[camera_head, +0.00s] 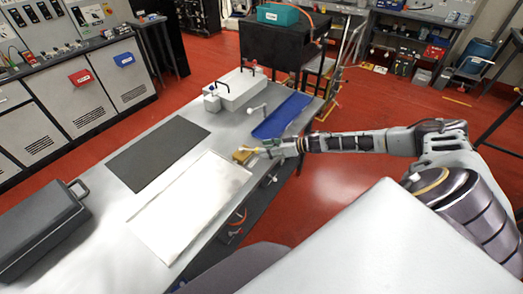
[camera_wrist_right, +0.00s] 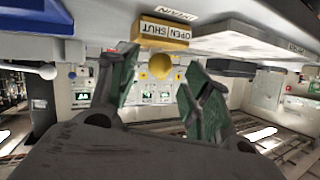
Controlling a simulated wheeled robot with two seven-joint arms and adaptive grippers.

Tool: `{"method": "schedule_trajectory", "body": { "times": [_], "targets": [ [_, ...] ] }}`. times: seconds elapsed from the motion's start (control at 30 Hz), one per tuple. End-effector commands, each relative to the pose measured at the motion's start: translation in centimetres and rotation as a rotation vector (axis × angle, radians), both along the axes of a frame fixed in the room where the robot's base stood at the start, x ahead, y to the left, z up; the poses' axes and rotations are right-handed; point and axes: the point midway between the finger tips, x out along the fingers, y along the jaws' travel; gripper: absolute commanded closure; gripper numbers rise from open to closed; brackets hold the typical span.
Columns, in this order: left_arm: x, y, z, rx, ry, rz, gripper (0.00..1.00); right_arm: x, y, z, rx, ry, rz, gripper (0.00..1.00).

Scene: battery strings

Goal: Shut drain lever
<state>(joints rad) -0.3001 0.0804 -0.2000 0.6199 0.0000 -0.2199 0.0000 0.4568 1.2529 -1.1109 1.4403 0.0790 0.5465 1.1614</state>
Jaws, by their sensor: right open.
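A yellow block (camera_head: 242,156) sits at the table's right edge in the head view. In the right wrist view the block (camera_wrist_right: 165,32) carries a label reading OPEN and SHUT, beside a DRAIN label (camera_wrist_right: 178,13). A round yellow knob (camera_wrist_right: 160,66), seemingly the drain lever's end, shows just below the block, between the fingertips in the picture. My right gripper (camera_head: 270,149) reaches in from the right, close beside the block. Its two green-padded fingers (camera_wrist_right: 157,80) are apart. Contact with the knob cannot be told. The lever's shaft is hidden. My left gripper is out of view.
The grey table (camera_head: 120,205) holds a pale plate (camera_head: 190,198), a dark mat (camera_head: 158,152), a blue tray (camera_head: 284,114), a white box (camera_head: 238,90) and a dark case (camera_head: 38,232). A small grey fitting with a ball (camera_head: 256,110) stands near the blue tray. Red floor lies right of the table.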

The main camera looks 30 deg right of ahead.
Motion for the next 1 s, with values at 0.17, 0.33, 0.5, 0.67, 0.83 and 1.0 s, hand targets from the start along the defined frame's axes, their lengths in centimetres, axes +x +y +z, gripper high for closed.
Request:
{"method": "schedule_trajectory", "body": {
  "times": [0.17,0.33,0.5,0.67,0.83,1.0],
  "targets": [
    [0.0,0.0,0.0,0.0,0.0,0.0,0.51,-1.4,-1.3,0.7,-0.003,0.002,-0.001,0.51],
    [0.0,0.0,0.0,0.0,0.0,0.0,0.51,-2.6,-2.5,1.4,-0.003,0.001,-0.001,0.51],
    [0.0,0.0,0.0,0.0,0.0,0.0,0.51,-3.7,-3.6,2.1,-0.003,0.001,-0.001,0.51],
    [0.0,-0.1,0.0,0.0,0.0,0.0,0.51,-4.6,-4.4,2.5,-0.002,0.0,-0.001,0.51],
    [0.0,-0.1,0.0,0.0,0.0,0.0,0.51,-5.0,-4.7,2.8,-0.001,0.001,-0.001,0.51],
    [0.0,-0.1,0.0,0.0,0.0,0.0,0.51,-5.1,-4.8,2.9,-0.001,-0.001,-0.001,0.51]
  ]
}}
